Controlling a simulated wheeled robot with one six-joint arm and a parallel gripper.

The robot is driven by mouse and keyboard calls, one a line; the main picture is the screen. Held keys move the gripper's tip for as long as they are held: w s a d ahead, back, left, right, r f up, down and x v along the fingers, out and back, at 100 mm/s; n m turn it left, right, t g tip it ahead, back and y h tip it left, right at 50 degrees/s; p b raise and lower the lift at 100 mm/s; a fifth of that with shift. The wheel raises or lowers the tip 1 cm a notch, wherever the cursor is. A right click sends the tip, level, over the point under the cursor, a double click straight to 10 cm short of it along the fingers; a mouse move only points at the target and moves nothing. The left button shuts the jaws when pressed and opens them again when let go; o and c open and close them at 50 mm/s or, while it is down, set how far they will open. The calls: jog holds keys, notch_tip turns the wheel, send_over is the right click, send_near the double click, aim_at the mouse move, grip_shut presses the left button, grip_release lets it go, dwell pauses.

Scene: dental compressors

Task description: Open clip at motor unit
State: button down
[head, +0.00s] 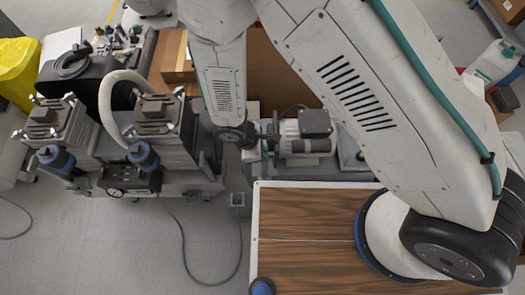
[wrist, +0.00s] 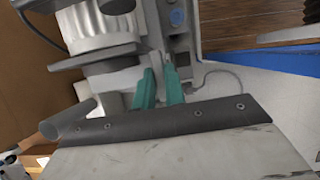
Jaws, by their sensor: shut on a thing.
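The motor unit (head: 306,130) stands just beyond the wooden top in the head view, with a ribbed light-grey motor and a dark box on it. In the wrist view the motor (wrist: 98,40) fills the upper left. My gripper (wrist: 159,76) has teal fingers close together beside the motor, at a grey upright part (wrist: 182,30). The fingers are shut on a small grey piece there, which appears to be the clip; it is mostly hidden between them. In the head view my wrist is left of the motor, and the fingertips are hard to make out.
A twin-head compressor (head: 165,125) with blue filters stands to the left. The wood-grain top (head: 315,220) lies in front of the motor unit. Cardboard boxes (head: 175,60) are behind. A cable (head: 185,250) runs over open floor at the lower left.

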jog(key=shift+a, duration=0.1)
jog(key=c, duration=1.5)
grip_release()
jog(key=shift+o, duration=0.2)
jog(key=v, duration=0.7)
jog(key=shift+r, duration=0.45)
jog(key=shift+a, duration=0.1)
jog(key=d+r+m+g, duration=0.2)
jog(key=d+r+m, duration=0.3)
jog(key=d+r, duration=0.5)
jog(key=d+r+m+g, duration=0.1)
jog(key=d+r+m, duration=0.4)
jog(key=r, duration=0.8)
jog(key=s+d+r+m+t+y, duration=0.2)
jog(key=s+d+r+m, duration=0.1)
jog(key=d+r, duration=0.4)
jog(key=s+d+r+m+t+y, duration=0.2)
jog(key=s+d+r+m, duration=0.2)
jog(key=d+r, duration=0.4)
jog(key=shift+d+r+m+y, duration=0.3)
jog(key=shift+r+m, duration=0.2)
jog(key=shift+m, duration=0.4)
